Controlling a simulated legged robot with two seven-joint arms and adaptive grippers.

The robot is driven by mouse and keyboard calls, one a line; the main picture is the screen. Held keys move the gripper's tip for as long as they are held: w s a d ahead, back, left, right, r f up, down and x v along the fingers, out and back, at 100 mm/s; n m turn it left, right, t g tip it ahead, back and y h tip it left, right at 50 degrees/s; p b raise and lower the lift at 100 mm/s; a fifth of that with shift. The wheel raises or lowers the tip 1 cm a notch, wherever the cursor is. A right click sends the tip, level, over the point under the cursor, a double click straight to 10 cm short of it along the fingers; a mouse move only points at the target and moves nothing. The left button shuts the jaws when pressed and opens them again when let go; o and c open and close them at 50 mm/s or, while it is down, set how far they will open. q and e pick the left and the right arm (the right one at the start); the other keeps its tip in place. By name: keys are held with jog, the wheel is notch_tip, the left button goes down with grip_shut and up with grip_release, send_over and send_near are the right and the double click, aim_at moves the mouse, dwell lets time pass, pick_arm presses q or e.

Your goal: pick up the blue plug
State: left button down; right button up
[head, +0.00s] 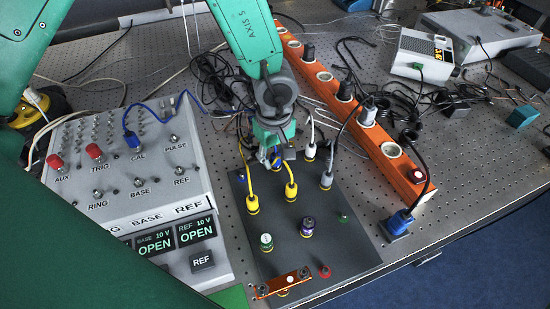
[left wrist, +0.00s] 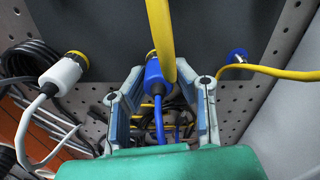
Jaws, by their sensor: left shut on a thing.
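The blue plug (left wrist: 154,76) with its blue cable shows in the left wrist view between the two fingers of my left gripper (left wrist: 163,92). The gripper is shut on it. A yellow cable crosses in front of the plug's right side, and a yellow ring shows just beyond its tip; I cannot tell whether the plug is seated there. In the head view my left gripper (head: 270,152) points down at the far part of the dark panel (head: 330,240), and its fingers largely hide the plug. My right gripper is not in view.
Yellow plugs (head: 291,191) and a grey plug (head: 327,180) stand close by on the panel. An orange power strip (head: 360,120) lies to the right, a control box (head: 135,190) to the left. Loose cables lie behind.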

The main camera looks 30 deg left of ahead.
aim_at(276, 155)
pick_arm(q)
jog(key=shift+d+r, duration=0.1)
jog(key=shift+d, duration=0.4)
notch_tip(276, 155, up, 9)
jog(key=shift+a+r, duration=0.1)
jog(key=shift+a, duration=0.05)
jog(key=shift+r, duration=0.4)
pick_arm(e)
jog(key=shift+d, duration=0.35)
pick_arm(q)
jog(key=c, duration=2.2)
grip_release()
grip_shut()
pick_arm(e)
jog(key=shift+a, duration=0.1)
